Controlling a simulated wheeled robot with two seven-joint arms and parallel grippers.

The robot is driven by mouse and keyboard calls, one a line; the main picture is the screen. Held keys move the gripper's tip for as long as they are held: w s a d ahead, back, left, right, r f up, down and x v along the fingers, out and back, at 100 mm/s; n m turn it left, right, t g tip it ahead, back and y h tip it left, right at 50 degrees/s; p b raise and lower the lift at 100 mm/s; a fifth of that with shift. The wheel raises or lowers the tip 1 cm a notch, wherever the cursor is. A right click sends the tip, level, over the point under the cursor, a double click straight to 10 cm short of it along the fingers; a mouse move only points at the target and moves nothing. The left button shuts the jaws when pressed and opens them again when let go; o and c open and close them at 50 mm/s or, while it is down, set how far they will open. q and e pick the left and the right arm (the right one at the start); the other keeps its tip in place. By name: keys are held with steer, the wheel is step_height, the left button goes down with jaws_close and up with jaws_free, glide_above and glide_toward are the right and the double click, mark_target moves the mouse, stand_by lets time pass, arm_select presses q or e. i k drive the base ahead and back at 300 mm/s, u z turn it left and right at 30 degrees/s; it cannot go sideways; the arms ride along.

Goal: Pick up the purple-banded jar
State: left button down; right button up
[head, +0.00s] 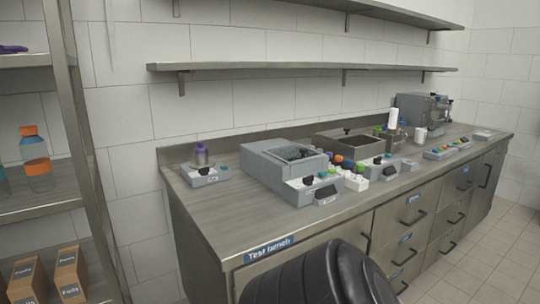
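A small jar (201,157) with a purple top part stands upright on a small grey device (204,176) near the left end of the bench. It is too small to tell whether the purple is a lid or a band. Neither of my grippers is in view.
The long bench (188,211) is labelled "Test bench". A large grey machine (284,163), colour-capped vials (349,170) and other devices stand on it. A left shelf (45,206) holds an orange-capped bottle (36,159). A wall shelf (300,66) hangs above. The bench's front left corner is clear.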

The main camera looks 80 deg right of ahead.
mark_target(201, 156)
steer(key=z, duration=1.5)
steer(key=k, duration=0.25)
